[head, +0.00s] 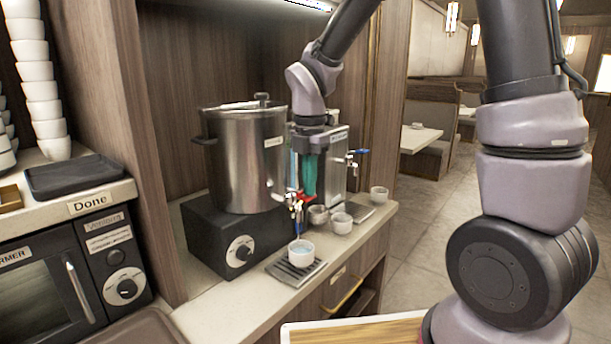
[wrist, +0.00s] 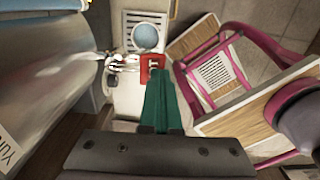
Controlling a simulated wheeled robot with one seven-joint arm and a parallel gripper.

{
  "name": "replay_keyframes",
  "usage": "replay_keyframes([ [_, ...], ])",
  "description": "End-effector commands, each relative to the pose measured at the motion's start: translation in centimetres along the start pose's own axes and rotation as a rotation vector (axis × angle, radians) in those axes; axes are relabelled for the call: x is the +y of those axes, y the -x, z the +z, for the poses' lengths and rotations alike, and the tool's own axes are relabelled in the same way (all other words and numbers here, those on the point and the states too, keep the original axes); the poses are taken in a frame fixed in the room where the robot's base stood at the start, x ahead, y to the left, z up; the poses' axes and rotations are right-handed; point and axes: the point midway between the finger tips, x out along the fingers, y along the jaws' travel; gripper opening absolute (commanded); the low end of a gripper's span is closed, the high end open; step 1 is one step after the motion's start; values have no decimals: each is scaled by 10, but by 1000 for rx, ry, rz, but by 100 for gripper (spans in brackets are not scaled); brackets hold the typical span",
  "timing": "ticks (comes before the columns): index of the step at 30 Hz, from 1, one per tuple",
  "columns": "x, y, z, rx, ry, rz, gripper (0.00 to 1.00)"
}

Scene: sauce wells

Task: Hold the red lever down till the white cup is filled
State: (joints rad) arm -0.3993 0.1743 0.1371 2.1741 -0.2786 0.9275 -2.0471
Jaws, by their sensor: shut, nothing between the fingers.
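The white cup (head: 301,258) stands upright on a drip tray (head: 283,272) below the tap of the steel urn (head: 246,165). Pale bluish liquid shows inside it, at a level I cannot judge exactly. In the wrist view the cup (wrist: 146,38) is at the top, round and pale blue inside. The red lever (head: 304,197) is on the tap above the cup, and shows in the wrist view (wrist: 152,65) right at my fingertips. My gripper (head: 308,192), with teal fingers, points down, shut and empty, at or touching the lever. The fingers partly hide the lever.
Several white cups stand to the right, one of them (head: 342,223) near the tray. A second dispenser with a blue-handled tap (head: 357,154) stands behind. A black box (head: 228,235) with a dial supports the urn. The cabinet wall is close on the left.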

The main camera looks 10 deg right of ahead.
Motion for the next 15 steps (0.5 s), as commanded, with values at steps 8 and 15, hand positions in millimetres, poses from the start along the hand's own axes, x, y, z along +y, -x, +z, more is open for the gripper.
replay_keyframes([
  [8,0,2,0,0,0,1,0],
  [15,0,13,0,0,0,1,0],
])
